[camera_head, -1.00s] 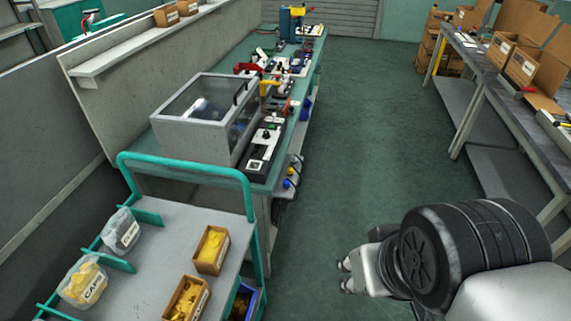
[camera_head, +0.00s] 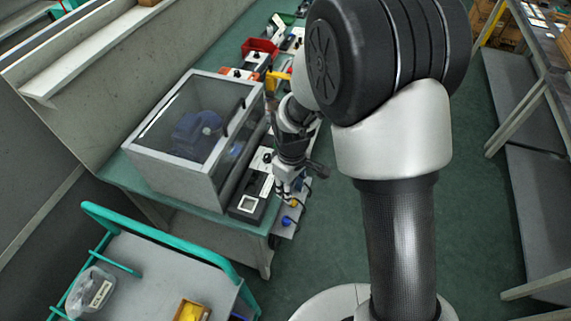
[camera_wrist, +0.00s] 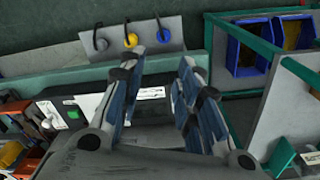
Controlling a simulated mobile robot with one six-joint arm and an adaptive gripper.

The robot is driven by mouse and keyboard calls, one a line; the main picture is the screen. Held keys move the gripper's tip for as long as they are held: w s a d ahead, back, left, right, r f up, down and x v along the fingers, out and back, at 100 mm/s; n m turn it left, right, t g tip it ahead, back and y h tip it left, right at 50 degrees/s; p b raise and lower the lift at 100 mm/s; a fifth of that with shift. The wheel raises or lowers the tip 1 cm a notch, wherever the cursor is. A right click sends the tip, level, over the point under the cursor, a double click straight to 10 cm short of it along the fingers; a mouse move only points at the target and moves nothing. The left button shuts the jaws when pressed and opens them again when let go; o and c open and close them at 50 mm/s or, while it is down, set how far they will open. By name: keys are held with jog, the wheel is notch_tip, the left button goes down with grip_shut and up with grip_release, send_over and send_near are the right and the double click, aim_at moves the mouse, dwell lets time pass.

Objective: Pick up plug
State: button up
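A light panel (camera_wrist: 150,50) in the wrist view carries a grey round plug (camera_wrist: 101,44), a yellow one (camera_wrist: 131,40) and a blue one (camera_wrist: 162,36), each with a dark strap or cord. In the head view the yellow plug (camera_head: 294,203) and blue plug (camera_head: 287,221) show at the bench's side; I cannot make out the grey one. My gripper (camera_wrist: 158,68) is open, with a clear gap between its blue-grey fingers and nothing held. It is above the bench edge, apart from the plugs. In the head view my arm partly hides the bench.
A clear-lidded enclosure (camera_head: 165,174) with a blue pump inside stands on the green bench. A black device (camera_head: 250,197) is beside it. A cart with a green rail (camera_head: 165,240) is at lower left. Blue bins (camera_wrist: 247,50) show in the wrist view. Open floor (camera_head: 480,235) lies right.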

jog(key=b, duration=0.3)
send_over(286, 218)
jog(key=shift+n, duration=0.3)
jog(key=f, duration=1.3)
jog(key=shift+s+d+f, duration=0.1)
jog(key=shift+s+f, duration=0.15)
jog(key=shift+f, duration=0.15)
jog(key=shift+w+f+b, duration=0.2)
jog(key=shift+f+b, duration=1.05)
jog(key=shift+f, duration=1.85)
jog(key=shift+c, duration=0.3)
jog(key=c, duration=0.7)
jog(key=shift+o, duration=0.2)
jog(key=shift+r, duration=0.15)
grip_shut()
